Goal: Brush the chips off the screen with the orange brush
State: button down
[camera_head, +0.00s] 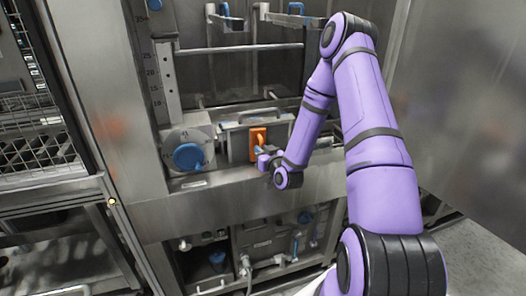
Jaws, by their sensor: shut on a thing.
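The orange brush (258,138) shows as a small orange block at the front of the washer, upright against a grey box-like part. My gripper (264,154) is at the lower end of the orange piece and is shut on it. My purple arm hides part of the area to the right of the brush. The fingers are small and partly hidden by my wrist. I cannot make out the screen or any chips in this view.
A large blue knob (188,156) sits on a grey housing left of the brush. A vertical scale plate (167,80) stands above it. Wire racks (38,150) are at the far left. Pipes and blue valves (217,257) lie below the ledge. A plain steel panel (465,100) fills the right.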

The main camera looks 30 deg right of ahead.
jog(key=s+a, duration=0.1)
jog(key=s, duration=0.5)
jog(key=shift+a, duration=0.35)
dwell(0.3)
jog(key=s, duration=0.2)
jog(key=shift+s+a, duration=0.35)
jog(key=shift+a, duration=0.05)
jog(key=shift+w, duration=0.15)
dwell(0.3)
jog(key=shift+w+d, duration=0.3)
jog(key=shift+w, duration=0.75)
jog(key=shift+w+d, duration=0.35)
jog(key=shift+w, duration=0.75)
jog(key=shift+w+d, duration=0.3)
jog(key=shift+w, duration=0.75)
jog(key=shift+w+d, duration=0.15)
jog(key=shift+w, duration=0.35)
jog(key=shift+w+d, duration=0.15)
jog(key=shift+w, duration=0.35)
